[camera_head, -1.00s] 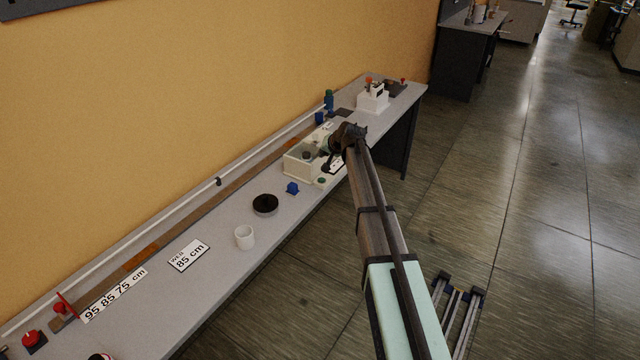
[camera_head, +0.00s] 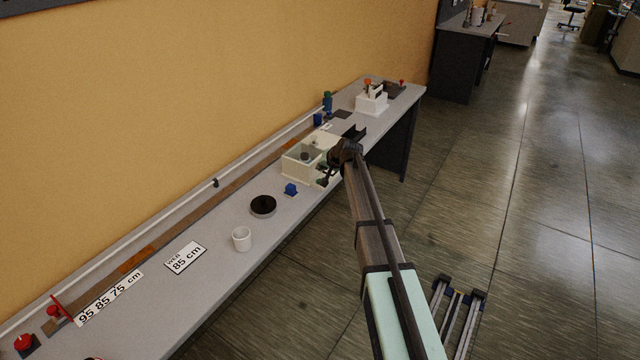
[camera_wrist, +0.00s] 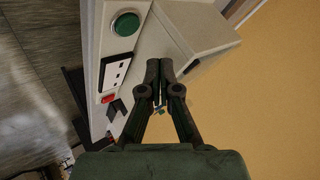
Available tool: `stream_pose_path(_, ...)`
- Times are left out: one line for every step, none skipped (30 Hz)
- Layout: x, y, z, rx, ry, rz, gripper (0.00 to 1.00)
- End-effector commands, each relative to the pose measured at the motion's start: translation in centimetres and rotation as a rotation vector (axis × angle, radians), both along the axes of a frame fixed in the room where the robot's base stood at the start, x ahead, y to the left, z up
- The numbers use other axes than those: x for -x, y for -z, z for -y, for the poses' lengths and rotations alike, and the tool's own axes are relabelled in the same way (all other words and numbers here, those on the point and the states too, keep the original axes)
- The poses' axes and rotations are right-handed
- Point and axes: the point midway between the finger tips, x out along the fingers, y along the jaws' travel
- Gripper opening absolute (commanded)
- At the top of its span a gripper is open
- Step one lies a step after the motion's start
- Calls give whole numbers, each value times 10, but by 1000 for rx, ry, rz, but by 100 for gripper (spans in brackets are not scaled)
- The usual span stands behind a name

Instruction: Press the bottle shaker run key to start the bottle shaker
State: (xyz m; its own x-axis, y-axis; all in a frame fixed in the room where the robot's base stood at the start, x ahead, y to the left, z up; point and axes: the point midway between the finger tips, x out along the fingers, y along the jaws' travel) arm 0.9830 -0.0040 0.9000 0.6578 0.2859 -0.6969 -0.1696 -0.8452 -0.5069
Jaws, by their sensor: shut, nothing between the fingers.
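A cream open-topped box-shaped machine (camera_head: 292,166) stands on the long bench, with dark round items inside. In the wrist view, a cream housing (camera_wrist: 178,38) carries a large round green button (camera_wrist: 126,24) in a dark ring, a white marked panel (camera_wrist: 115,72) and a small red switch (camera_wrist: 107,98). The markings are too small to read. My gripper (camera_wrist: 160,64) is shut and empty, its fingertips right of and below the green button in that view, apart from it. In the head view, my gripper (camera_head: 324,181) is at the machine's front right corner, hiding part of it.
A blue block (camera_head: 291,189), a black round dish (camera_head: 263,206) and a white cup (camera_head: 242,239) stand nearer on the bench. A white device (camera_head: 371,102) stands at the far end. The yellow wall (camera_head: 200,90) runs close behind.

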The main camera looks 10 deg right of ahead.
Motion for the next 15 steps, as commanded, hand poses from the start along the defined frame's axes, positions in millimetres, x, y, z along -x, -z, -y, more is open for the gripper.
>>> stream_pose_path(0, 10, 0, 0, -1, -1, 0)
stream_pose_path(0, 14, 0, 0, 0, 0, 0)
stream_pose_path(0, 18, 0, 0, 0, 0, 0)
stream_pose_path(0, 21, 0, 0, -1, -1, 0)
stream_pose_path(0, 23, 0, 0, -1, -1, 0)
stream_pose_path(0, 26, 0, -1, 0, -1, 0)
stream_pose_path(0, 28, 0, -1, 0, -1, 0)
stream_pose_path(0, 29, 0, -1, 1, 0, 0)
stream_pose_path(0, 30, 0, -1, 1, 0, 0)
stream_pose_path(0, 31, 0, -1, 1, 0, 0)
stream_pose_path(0, 31, 0, -1, 1, 0, 0)
stream_pose_path(0, 32, 0, -1, 1, 0, 0)
stream_pose_path(0, 32, 0, -1, 1, 0, 0)
stream_pose_path(0, 31, 0, 0, 0, 0, 0)
stream_pose_path(0, 31, 0, 0, 0, 0, 0)
